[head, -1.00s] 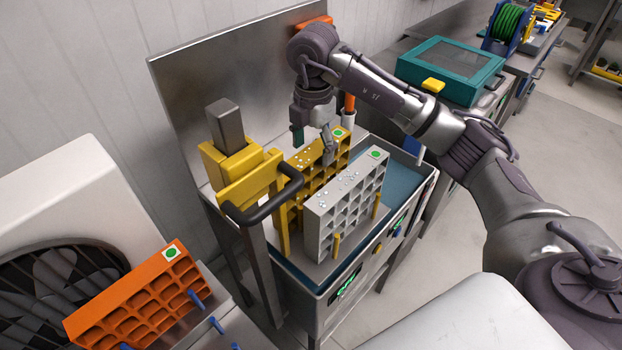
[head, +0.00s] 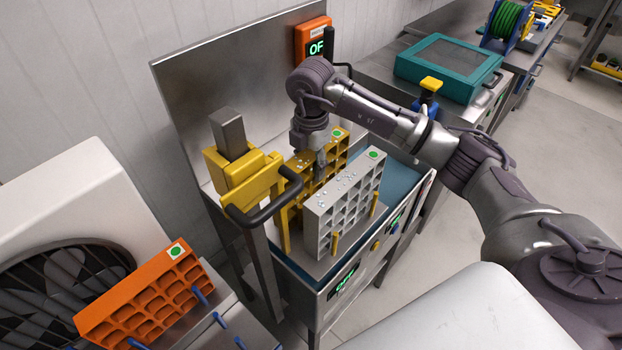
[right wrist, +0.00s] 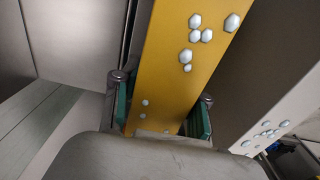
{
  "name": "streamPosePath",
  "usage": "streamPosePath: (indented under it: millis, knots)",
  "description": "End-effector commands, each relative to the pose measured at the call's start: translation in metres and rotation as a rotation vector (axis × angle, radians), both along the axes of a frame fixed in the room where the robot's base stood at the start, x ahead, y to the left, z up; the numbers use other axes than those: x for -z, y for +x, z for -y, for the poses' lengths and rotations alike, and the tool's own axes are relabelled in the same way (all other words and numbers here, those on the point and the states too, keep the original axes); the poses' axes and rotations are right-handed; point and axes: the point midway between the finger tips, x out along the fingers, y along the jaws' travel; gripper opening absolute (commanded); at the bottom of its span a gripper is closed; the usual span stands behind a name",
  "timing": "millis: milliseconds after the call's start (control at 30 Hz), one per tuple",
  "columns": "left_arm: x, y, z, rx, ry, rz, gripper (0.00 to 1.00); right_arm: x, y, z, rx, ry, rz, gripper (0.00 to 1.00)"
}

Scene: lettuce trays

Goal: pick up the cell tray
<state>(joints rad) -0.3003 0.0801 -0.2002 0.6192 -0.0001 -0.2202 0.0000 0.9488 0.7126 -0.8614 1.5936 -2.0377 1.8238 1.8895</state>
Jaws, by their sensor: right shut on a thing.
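A yellow cell tray (head: 336,153) stands on edge on the metal station, with small white beads on its top edge and a green dot at its far end. My right gripper (head: 314,165) reaches down from above and is shut on the yellow tray's top edge. In the right wrist view the green finger pads (right wrist: 162,112) press on both sides of the yellow tray (right wrist: 196,62). A white cell tray (head: 340,211) stands upright beside it, nearer the viewer; it also shows in the right wrist view (right wrist: 268,130). My left gripper is not in view.
A yellow clamp-like fixture (head: 238,176) with a black handle (head: 265,210) stands at the yellow tray's left end. A steel back panel (head: 215,95) rises behind. An orange cell tray (head: 150,295) is at lower left. A teal box (head: 448,62) sits at right.

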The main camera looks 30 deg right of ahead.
Motion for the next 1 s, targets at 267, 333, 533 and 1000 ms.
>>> streamPosePath:
  millis: [267, 333, 533, 1000]
  knots:
    - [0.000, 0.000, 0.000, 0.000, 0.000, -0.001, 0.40, -0.001, 0.000, 0.000, 0.000, 0.000, 0.001, 0.00]
    - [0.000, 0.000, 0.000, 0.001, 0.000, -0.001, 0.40, -0.001, 0.000, 0.000, 0.000, 0.000, 0.001, 0.00]
    - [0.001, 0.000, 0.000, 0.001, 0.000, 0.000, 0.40, -0.003, 0.000, 0.000, 0.000, 0.001, 0.002, 0.00]
    - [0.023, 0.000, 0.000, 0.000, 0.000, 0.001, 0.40, -0.075, 0.001, 0.000, -0.001, 0.001, 0.007, 0.00]
